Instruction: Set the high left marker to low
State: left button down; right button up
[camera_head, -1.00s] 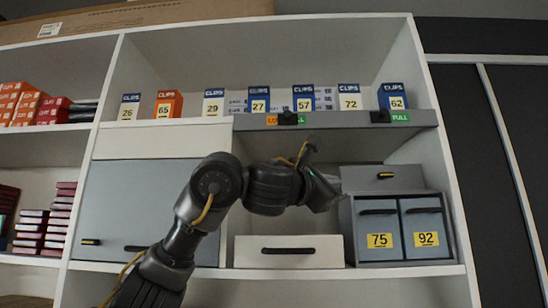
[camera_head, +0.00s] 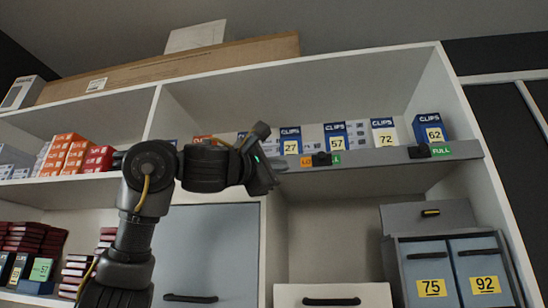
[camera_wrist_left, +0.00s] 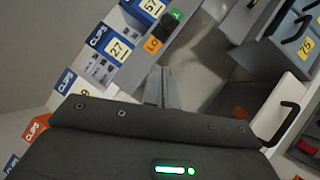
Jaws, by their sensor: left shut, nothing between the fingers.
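The high left marker (camera_head: 321,159) is a small black block on the grey front rail (camera_head: 375,158) of the high shelf. It sits between an orange label reading LO (camera_head: 306,161) and a green label (camera_head: 337,158), both partly covered. It also shows in the left wrist view (camera_wrist_left: 160,28), beyond the fingers. A second black marker (camera_head: 419,151) sits left of a green FULL label (camera_head: 441,151). My left gripper (camera_head: 276,170) is shut and empty, left of the high left marker and apart from it. Its closed fingers (camera_wrist_left: 163,88) show in the left wrist view. My right gripper is out of view.
Several blue-and-white CLIPS boxes (camera_head: 386,132) stand on the shelf behind the rail. Below the rail is an open compartment with a white drawer (camera_head: 333,293). Grey units numbered 75 (camera_head: 431,288) and 92 (camera_head: 485,284) stand at the lower right.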

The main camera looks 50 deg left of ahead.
pick_arm(q)
jog(key=p, duration=0.3)
send_near(308, 159)
jog(key=w+f, duration=0.1)
jog(key=w, duration=0.2)
jog(key=w+d, duration=0.1)
jog(key=w+d+r+p, duration=0.1)
jog(key=shift+d+r+p, duration=0.2)
jog(key=shift+d+p, duration=0.1)
jog(key=shift+d, duration=0.1)
jog(key=shift+a, duration=0.1)
